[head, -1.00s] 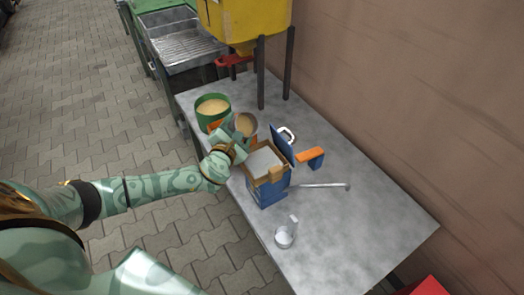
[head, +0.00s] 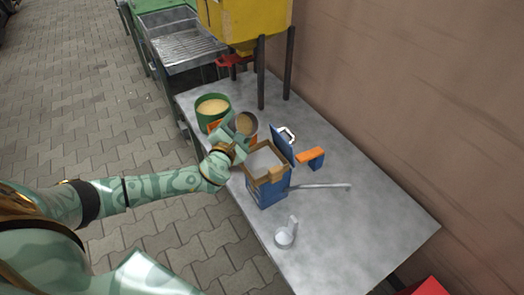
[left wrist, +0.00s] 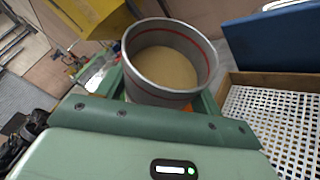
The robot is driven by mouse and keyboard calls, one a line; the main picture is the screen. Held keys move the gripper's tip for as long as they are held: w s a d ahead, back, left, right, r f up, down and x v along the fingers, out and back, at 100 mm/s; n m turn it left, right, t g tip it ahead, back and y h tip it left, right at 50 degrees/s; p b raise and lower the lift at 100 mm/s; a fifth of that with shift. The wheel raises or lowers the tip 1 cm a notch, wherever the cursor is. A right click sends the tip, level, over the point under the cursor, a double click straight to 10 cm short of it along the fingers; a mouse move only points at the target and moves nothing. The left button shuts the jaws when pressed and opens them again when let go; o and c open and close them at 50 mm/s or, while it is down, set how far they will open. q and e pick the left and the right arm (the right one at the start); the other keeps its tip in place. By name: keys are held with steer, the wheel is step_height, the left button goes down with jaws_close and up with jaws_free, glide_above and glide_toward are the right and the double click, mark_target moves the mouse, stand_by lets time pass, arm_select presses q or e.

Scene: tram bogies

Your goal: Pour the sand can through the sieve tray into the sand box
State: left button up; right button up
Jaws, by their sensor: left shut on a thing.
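The sand can (head: 247,127) is a grey metal can with sand inside. My left gripper (head: 237,134) is shut on it and holds it left of the blue sand box (head: 268,194). In the left wrist view the can (left wrist: 168,62) stands between the green fingers (left wrist: 165,98), a red line inside its rim and sand well below the rim. The sieve tray (head: 268,177), a white perforated sheet in a wooden frame, sits on top of the sand box; its mesh (left wrist: 285,130) fills the right of the left wrist view. My right gripper is not in view.
A green bucket of sand (head: 212,105) stands behind the can. The blue lid (head: 282,145) is raised beside the tray. A blue-orange tool (head: 311,156), a metal rod (head: 322,186) and a white cup (head: 286,234) lie around. A yellow hopper (head: 245,18) is behind.

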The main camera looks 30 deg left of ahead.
arm_select(q)
steer(key=shift+r+m+t+b, duration=0.75)
steer(key=shift+m+b, duration=0.25)
steer(key=shift+m, duration=0.2)
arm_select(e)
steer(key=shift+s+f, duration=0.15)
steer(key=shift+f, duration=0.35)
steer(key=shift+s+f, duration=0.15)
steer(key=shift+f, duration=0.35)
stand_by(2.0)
arm_select(q)
steer(key=shift+d+f+m+t+b, duration=0.1)
steer(key=shift+f+m+t+b, duration=0.25)
steer(key=shift+m+b, duration=0.7)
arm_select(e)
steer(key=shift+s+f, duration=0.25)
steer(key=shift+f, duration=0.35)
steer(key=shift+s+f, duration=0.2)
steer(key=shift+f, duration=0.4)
arm_select(q)
steer(key=shift+s+d+r+m, duration=0.2)
steer(key=shift+d+r+m, duration=0.15)
steer(key=shift+d, duration=0.2)
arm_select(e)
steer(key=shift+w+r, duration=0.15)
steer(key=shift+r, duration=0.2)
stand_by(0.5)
